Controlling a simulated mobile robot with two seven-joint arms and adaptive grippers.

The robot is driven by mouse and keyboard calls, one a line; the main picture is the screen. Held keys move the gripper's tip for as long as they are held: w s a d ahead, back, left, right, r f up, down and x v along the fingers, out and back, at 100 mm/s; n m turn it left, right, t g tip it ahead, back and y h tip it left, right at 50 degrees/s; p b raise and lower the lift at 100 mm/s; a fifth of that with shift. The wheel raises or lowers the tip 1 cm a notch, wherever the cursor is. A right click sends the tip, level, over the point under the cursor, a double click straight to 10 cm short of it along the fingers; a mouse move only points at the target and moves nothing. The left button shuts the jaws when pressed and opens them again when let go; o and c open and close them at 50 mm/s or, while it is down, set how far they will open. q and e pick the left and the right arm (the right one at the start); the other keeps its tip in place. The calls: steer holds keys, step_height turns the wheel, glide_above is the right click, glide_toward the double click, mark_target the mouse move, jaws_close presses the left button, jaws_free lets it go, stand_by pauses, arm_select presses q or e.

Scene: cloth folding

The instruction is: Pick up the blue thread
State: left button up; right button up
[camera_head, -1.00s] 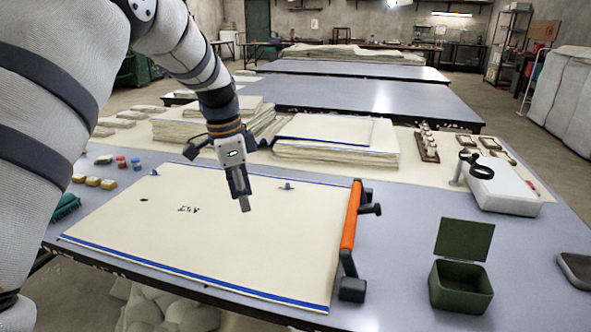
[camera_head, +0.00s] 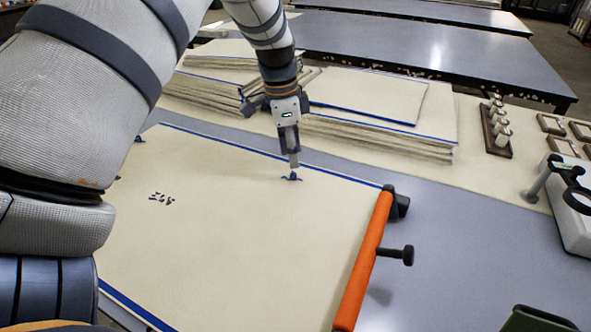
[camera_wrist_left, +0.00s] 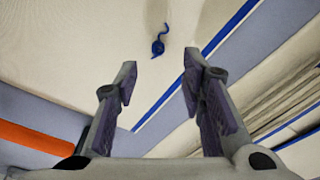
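A small blue thread (camera_head: 291,178) lies on the cream cloth (camera_head: 235,215), close to its far blue-striped edge. In the left wrist view the thread (camera_wrist_left: 158,46) is a small clump with a curled tail, lying on the cloth beyond the fingertips. My left gripper (camera_head: 294,163) points down just above the thread in the head view. In the left wrist view its fingers (camera_wrist_left: 159,72) are apart with nothing between them. The gap to the thread is hard to judge. My right gripper is not in view.
An orange bar (camera_head: 363,262) with dark end fittings lies along the cloth's right edge. Stacks of folded cloth (camera_head: 385,130) stand behind. A dark bluish bit (camera_head: 138,139) lies at the cloth's far left, beside my arm. A white device (camera_head: 572,215) stands at right.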

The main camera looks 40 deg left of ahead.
mark_target(293, 172)
arm_select(q)
step_height(293, 172, down, 5)
steer(key=shift+s+d+r, duration=0.15)
steer(key=shift+f, duration=0.35)
steer(key=shift+r, duration=0.1)
steer(key=c, duration=0.8)
steer(key=shift+o, duration=0.2)
